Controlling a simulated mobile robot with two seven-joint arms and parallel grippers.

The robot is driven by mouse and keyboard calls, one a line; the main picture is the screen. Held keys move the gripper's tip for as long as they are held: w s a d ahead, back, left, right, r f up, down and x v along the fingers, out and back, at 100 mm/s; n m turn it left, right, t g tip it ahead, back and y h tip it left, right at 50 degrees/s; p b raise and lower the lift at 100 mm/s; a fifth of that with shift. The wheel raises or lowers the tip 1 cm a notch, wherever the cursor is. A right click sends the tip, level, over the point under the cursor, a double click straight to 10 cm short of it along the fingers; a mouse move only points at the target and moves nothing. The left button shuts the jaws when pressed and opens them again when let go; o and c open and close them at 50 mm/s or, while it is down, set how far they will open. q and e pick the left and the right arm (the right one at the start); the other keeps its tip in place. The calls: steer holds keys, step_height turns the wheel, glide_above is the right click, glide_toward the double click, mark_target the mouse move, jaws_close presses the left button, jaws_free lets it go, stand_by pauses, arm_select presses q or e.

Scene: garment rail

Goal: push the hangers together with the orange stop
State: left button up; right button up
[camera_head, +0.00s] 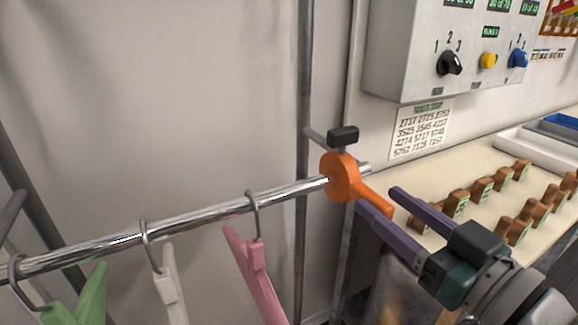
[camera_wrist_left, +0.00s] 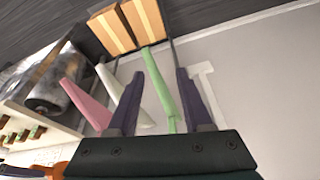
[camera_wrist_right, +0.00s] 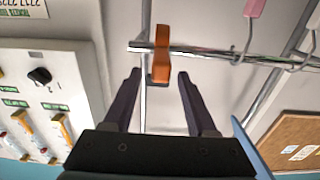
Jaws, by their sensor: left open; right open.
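The orange stop (camera_head: 342,180) sits around the chrome rail (camera_head: 200,215) near its right end, with its handle pointing down and right. My right gripper (camera_head: 377,198) is open at the handle. In the right wrist view the stop (camera_wrist_right: 161,50) shows with its handle end between the open fingertips (camera_wrist_right: 159,76); contact cannot be told. A pink hanger (camera_head: 257,270), a white hanger (camera_head: 170,290) and a green hanger (camera_head: 88,300) hang spaced apart left of the stop. My left gripper (camera_wrist_left: 160,74) is open, with the green hanger (camera_wrist_left: 158,85) showing between its fingers.
A grey upright post (camera_head: 304,120) stands behind the rail, near the stop. A grey control box (camera_head: 405,50) with knobs hangs at the upper right. A cream counter (camera_head: 440,160) with several wooden blocks lies right of the right gripper. The rail is bare between stop and pink hanger.

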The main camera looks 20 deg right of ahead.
mark_target(352, 187)
steer(key=shift+w+a, duration=0.1)
steer(key=shift+w, duration=1.1)
jaws_close()
stand_by(0.6)
